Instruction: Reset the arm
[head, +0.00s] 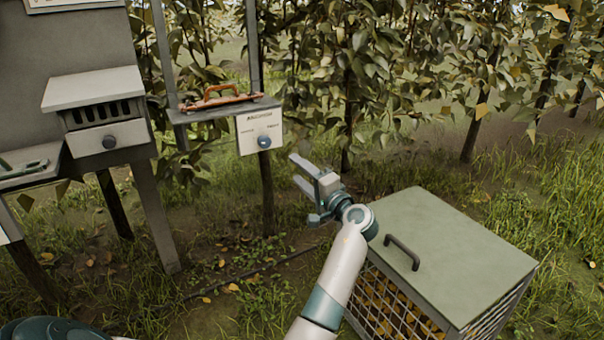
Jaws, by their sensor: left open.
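My left arm (340,270) reaches up from the bottom middle of the head view, partly extended. Its gripper (299,172) points up and left, with its two fingers apart and nothing between them. It is in the air in front of the grass and leaves, just left of a lidded crate. My right gripper is not in this view.
The wire-sided crate (455,250) has a closed green lid with a dark handle (402,252); yellowish contents show through its mesh. Left stand a grey cabinet with a drawer (105,138) and a post-mounted panel with a knob (264,142). An orange-handled tool (220,98) lies on a shelf.

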